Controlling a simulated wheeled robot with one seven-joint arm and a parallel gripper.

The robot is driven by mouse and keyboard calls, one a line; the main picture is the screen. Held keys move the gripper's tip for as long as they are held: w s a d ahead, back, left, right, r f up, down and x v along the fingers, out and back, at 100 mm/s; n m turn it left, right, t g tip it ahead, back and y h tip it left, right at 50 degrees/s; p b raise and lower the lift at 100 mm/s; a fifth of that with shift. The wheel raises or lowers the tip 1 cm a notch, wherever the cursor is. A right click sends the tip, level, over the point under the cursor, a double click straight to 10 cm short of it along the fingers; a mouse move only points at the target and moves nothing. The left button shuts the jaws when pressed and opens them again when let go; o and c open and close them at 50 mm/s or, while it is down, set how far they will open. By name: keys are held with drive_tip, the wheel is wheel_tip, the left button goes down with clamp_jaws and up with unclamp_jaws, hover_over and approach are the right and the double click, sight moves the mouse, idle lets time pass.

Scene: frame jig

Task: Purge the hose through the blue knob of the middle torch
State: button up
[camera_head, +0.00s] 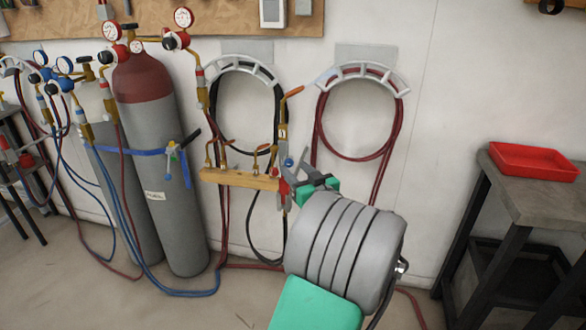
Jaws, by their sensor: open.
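A wooden rack (240,180) is fixed to the wall, with several brass torch parts standing along it. At its right end is a torch (283,130) with an orange tip, a blue knob (289,162) and a red knob (283,187). I cannot tell for certain whether this is the middle torch. My gripper (298,172) is open at the right of this torch, close to its blue knob. I cannot tell whether a finger touches the knob. My green gripper body and grey wrist hide part of the rack's right end and the hoses below.
Grey gas cylinders with red (139,78) and pale tops stand at left, with gauges and regulators. Coiled hoses hang on two wall hooks (362,70). Red and blue hoses lie on the floor. A grey table (530,205) with a red tray (534,160) stands right.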

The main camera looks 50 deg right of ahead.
drive_tip(key=shift+x, duration=1.05)
clamp_jaws()
